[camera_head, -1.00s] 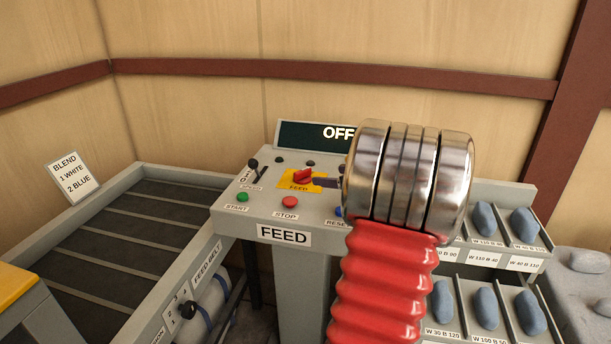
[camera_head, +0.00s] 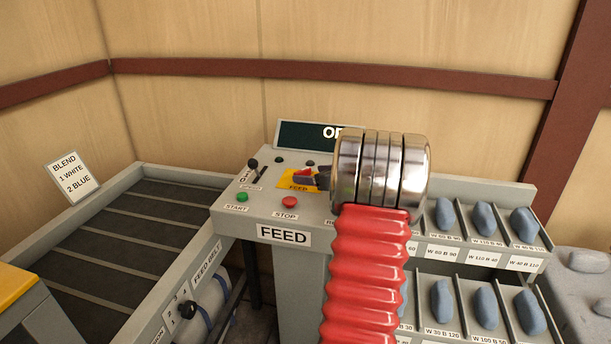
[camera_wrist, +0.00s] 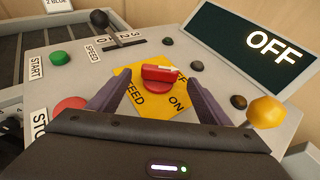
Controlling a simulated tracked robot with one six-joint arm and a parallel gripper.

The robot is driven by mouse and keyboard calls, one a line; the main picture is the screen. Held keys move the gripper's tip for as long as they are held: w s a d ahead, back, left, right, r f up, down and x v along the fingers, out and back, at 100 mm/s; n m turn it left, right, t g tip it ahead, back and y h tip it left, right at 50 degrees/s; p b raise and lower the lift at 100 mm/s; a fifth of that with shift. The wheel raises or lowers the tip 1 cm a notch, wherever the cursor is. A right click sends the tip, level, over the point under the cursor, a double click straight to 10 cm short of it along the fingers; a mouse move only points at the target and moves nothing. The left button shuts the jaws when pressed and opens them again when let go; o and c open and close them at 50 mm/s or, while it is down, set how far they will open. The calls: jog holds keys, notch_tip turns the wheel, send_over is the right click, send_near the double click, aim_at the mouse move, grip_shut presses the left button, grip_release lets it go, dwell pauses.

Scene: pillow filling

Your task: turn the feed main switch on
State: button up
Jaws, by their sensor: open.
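The feed main switch (camera_wrist: 160,74) is a red rotary handle on a yellow plate lettered FEED and ON. Its handle lies roughly crosswise in the wrist view; in the head view the switch (camera_head: 302,172) is partly covered by my gripper. My gripper (camera_wrist: 160,82) is open, with its two dark fingers reaching over the yellow plate, one to each side of the handle. I cannot tell whether either finger touches it. The display (camera_wrist: 262,45) behind reads OFF; in the head view my wrist hides part of it.
On the panel are a green START button (camera_head: 242,197), a red STOP button (camera_head: 289,202), a black SPEED lever (camera_wrist: 99,20) and a yellow knob (camera_wrist: 267,111). A feed belt (camera_head: 130,225) lies left. Bins with blue-grey pieces (camera_head: 484,219) stand right.

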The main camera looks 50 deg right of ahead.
aim_at(304, 173)
jog(key=shift+x, duration=1.75)
jog(key=shift+c, duration=0.4)
jog(key=c, duration=0.9)
jog(key=shift+w+a, duration=0.15)
jog(key=shift+a, duration=0.15)
jog(key=shift+c, duration=0.3)
jog(key=shift+d, duration=0.15)
jog(key=shift+r+m+h, duration=0.1)
jog(key=shift+m+h, duration=0.2)
jog(key=shift+h, duration=0.1)
jog(key=shift+m+g+h, duration=0.7)
jog(key=shift+m+h, duration=0.7)
jog(key=shift+h, duration=0.1)
jog(key=shift+m+g+h, duration=1)
jog(key=shift+m+h, duration=0.3)
jog(key=shift+m, duration=0.1)
